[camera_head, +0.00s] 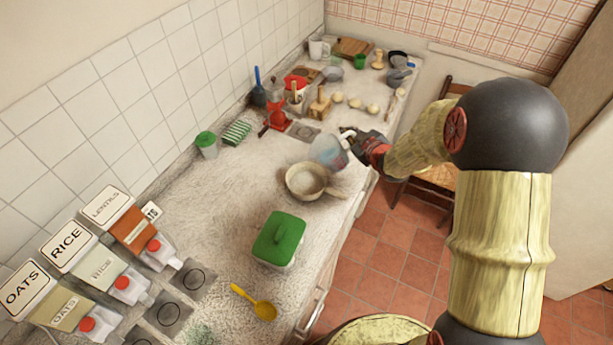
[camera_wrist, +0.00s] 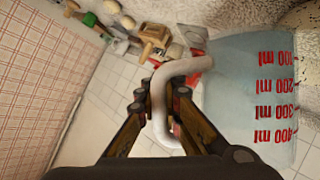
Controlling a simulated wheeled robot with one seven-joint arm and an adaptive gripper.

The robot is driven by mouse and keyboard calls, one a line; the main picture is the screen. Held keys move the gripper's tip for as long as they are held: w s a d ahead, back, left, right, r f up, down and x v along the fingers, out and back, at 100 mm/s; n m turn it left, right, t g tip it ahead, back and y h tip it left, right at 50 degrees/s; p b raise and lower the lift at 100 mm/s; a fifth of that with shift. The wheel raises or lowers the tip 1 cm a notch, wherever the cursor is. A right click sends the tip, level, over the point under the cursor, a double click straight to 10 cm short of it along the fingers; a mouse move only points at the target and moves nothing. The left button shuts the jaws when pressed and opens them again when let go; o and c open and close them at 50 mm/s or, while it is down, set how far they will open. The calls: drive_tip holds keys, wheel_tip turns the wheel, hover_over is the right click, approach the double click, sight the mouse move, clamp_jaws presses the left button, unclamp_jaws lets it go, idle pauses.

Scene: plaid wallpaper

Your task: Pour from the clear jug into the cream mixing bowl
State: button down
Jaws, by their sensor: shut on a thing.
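The clear jug (camera_head: 328,151) is bluish and see-through and is held just above and behind the cream mixing bowl (camera_head: 304,193) on the counter. In the wrist view the jug (camera_wrist: 235,92) shows red millilitre marks, and its pale curved handle (camera_wrist: 158,100) lies between my fingers. My gripper (camera_head: 352,139) is shut on that handle; it also shows in the wrist view (camera_wrist: 160,112). The jug looks tilted in the wrist view. I cannot tell whether liquid is flowing. A rough pale edge, perhaps the bowl, shows at the wrist view's top right.
A green-lidded container (camera_head: 279,241) and a yellow spoon (camera_head: 256,303) lie in front of the bowl. A red stand (camera_head: 275,118), a wooden block (camera_head: 320,107) and several pale round items stand behind. Dispensers labelled oats, rice and lentils line the left wall. The counter left of the bowl is clear.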

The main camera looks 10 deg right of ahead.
drive_tip(key=shift+w+d+f+m+g+y+p, duration=0.15)
drive_tip(key=shift+d+f+m+y+p, duration=0.3)
drive_tip(key=shift+d+f+m+p, duration=0.45)
drive_tip(key=shift+w+d+f+m+g+y+p, duration=0.1)
drive_tip(key=shift+w+d+f+m+y+p, duration=0.25)
drive_tip(key=shift+p, duration=0.9)
drive_tip(key=shift+w+d+f+m+g+y+p, duration=0.1)
drive_tip(key=shift+d+f+m+y+p, duration=0.55)
drive_tip(key=shift+f+p, duration=0.3)
